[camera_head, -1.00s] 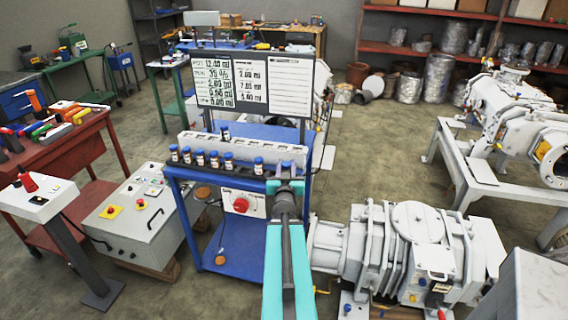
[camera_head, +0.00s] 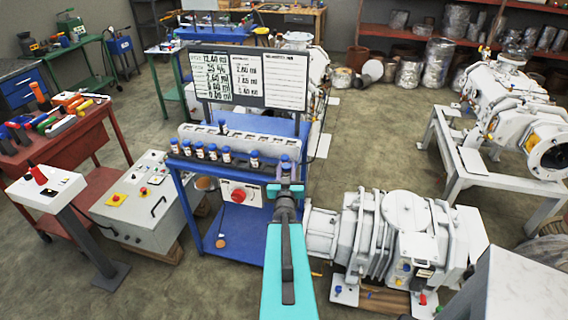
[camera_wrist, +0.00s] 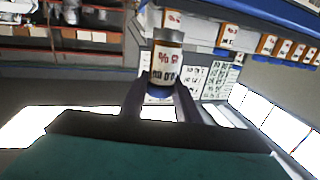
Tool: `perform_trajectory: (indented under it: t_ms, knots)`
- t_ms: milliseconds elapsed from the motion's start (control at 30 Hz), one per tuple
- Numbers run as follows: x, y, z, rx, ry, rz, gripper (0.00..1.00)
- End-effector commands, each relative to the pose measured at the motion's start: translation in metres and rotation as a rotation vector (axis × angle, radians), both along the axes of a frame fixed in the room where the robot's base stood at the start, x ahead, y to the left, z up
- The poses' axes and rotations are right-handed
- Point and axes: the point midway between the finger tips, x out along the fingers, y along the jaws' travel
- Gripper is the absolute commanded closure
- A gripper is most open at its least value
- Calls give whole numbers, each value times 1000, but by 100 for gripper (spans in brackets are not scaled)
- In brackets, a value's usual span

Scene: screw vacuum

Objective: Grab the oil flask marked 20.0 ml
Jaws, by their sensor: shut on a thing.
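My gripper (camera_head: 286,188) is shut on a small flask with a blue cap (camera_head: 286,163), at the right end of the white rack (camera_head: 243,144). In the wrist view my gripper (camera_wrist: 161,95) has this flask between its fingers; its brown body and white label (camera_wrist: 166,68) show upside down, and the printed value is too blurred to read surely. Several like flasks (camera_head: 212,152) stand in a row along the rack's front, with a gap between the last one (camera_head: 254,159) and the held one. Another (camera_head: 223,126) stands at the back of the rack.
The rack sits on a blue cart (camera_head: 234,256) with a red knob (camera_head: 238,195). A grey vacuum pump (camera_head: 400,240) lies to the right. A control box (camera_head: 145,205) stands to the left.

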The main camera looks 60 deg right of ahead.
Motion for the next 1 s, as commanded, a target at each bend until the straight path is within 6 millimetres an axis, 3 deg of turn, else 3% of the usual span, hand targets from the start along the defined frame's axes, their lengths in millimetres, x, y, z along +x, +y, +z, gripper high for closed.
perform_trajectory:
  t_ms: [1000]
  knots:
    - [-2, 6, 2, -2, -1, 4, 95]
